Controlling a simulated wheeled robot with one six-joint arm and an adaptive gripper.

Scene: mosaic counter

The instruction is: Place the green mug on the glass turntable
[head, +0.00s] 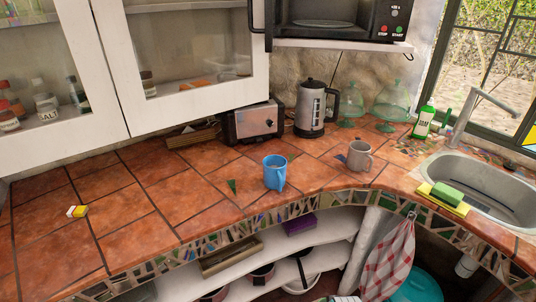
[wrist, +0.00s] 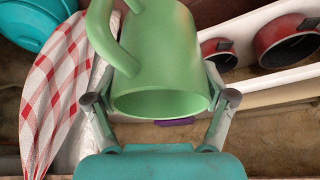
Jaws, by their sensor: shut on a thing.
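In the wrist view my gripper (wrist: 160,103) is shut on the green mug (wrist: 155,55), with one finger on each side near its rim. The mug's open rim faces my palm and its handle is at the upper left. Neither my gripper nor the green mug shows in the head view. The glass turntable (head: 322,23) lies inside the black microwave (head: 283,20), at the top of the head view. The front of the microwave is open.
A blue mug (head: 274,172) and a grey mug (head: 359,155) stand on the tiled counter (head: 125,215). A kettle (head: 311,110) and toaster (head: 252,124) stand beneath the microwave shelf. A cabinet door (head: 190,55) is left of the microwave. Red pots (wrist: 287,40) sit on a low shelf.

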